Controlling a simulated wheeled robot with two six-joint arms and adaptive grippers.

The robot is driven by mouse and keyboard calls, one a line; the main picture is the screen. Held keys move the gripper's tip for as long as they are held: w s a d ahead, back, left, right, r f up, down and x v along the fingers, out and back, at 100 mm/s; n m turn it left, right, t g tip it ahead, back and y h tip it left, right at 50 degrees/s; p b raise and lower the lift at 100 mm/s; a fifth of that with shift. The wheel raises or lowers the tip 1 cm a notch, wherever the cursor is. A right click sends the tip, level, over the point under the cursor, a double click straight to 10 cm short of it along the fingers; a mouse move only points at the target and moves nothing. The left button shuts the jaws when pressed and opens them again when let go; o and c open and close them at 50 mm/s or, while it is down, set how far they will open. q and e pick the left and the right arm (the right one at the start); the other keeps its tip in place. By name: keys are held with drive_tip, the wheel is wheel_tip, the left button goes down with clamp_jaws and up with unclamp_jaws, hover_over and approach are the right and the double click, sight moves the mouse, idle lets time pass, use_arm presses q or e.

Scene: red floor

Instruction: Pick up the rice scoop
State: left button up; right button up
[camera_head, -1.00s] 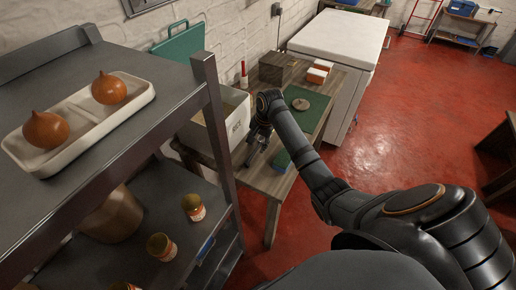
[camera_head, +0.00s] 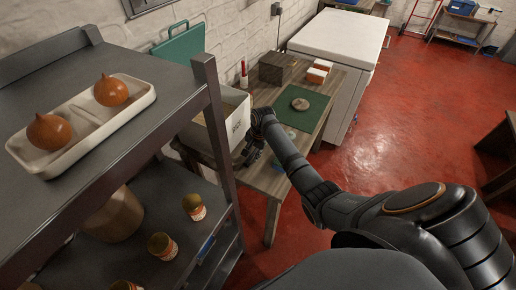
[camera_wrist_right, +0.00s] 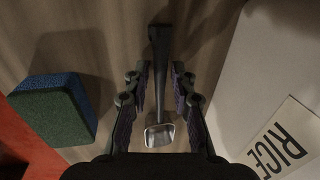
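The rice scoop (camera_wrist_right: 158,62) shows in the right wrist view, with a long dark handle and a small pale metal end. It lies on the wooden table (camera_wrist_right: 110,30), along the gap between my fingers. My right gripper (camera_wrist_right: 157,80) is open, with one finger on each side of the scoop and visible space on both sides. In the head view my right gripper (camera_head: 252,154) is low over the table beside the rice bin (camera_head: 238,122), and the arm hides most of this spot. My left gripper is not in view.
The rice bin wall (camera_wrist_right: 245,75) stands close to the right finger in the wrist view. A blue and green block (camera_wrist_right: 58,112) lies left of the fingers. A dark metal shelf (camera_head: 215,125) with jars is left of the bin. A green mat (camera_head: 305,112) lies behind my wrist.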

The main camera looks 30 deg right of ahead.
clamp_jaws()
drive_tip(key=shift+r, duration=0.45)
drive_tip(key=r, duration=0.3)
drive_tip(key=shift+s, duration=0.25)
drive_tip(key=s+a+r, duration=0.2)
drive_tip(key=s+r, duration=0.7)
drive_tip(key=s, duration=0.4)
drive_tip(key=shift+s+b, duration=0.15)
drive_tip(key=shift+b, duration=0.25)
